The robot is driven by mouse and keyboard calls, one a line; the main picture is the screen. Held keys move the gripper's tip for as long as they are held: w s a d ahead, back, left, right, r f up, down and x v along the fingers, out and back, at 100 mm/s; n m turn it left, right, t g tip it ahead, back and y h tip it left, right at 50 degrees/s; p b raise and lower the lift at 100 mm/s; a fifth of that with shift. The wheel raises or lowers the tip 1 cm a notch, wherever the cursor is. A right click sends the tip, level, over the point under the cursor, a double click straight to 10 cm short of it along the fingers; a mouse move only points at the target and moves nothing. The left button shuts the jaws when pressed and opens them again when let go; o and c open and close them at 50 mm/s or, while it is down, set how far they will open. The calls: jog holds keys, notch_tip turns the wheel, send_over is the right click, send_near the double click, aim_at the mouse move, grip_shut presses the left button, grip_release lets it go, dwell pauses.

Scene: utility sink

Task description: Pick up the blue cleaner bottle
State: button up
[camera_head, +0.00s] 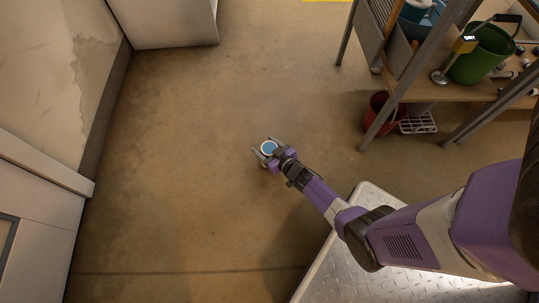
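A round blue thing with a pale rim (269,147), seen from above, is at the middle of the view; it may be the top of the blue cleaner bottle, but its side and base are hidden. My gripper (266,149) reaches it from the lower right, its two fingers spread on either side of it. A small gap seems to show by the left finger; contact at the right finger is not clear. I cannot tell how high the thing stands above the floor.
A shelf unit at the upper right holds a green bucket (483,53) and small items. A white cabinet (165,20) stands at the upper left. The brown floor around my gripper is clear.

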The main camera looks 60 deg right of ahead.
jog(key=c, duration=0.7)
grip_shut()
jog(key=shift+r, duration=0.1)
